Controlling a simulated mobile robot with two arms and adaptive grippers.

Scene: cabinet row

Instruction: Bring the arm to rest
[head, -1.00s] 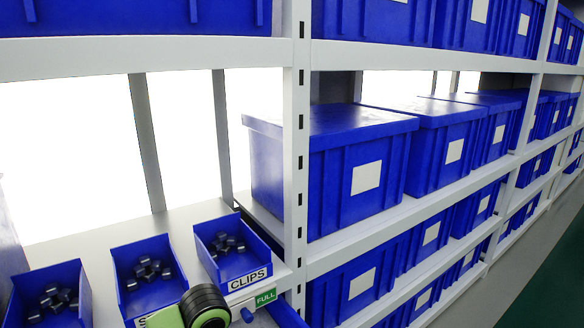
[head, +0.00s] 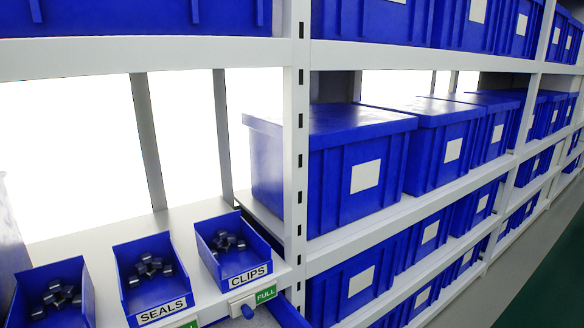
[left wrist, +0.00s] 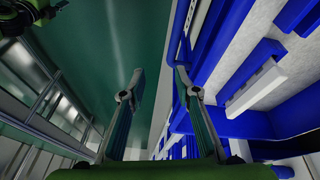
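My left gripper (left wrist: 158,82) shows in the left wrist view with its two fingers spread apart and nothing between them. It is open over a dark green floor and a grey strip. No arm or gripper shows in the head view.
Open blue bins of small dark parts stand on a white shelf, labelled SEALS (head: 164,312) and CLIPS (head: 249,276). A green FULL tag (head: 265,294) is below. Lidded blue boxes (head: 333,160) fill the racks to the right. The aisle floor (head: 555,280) looks clear.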

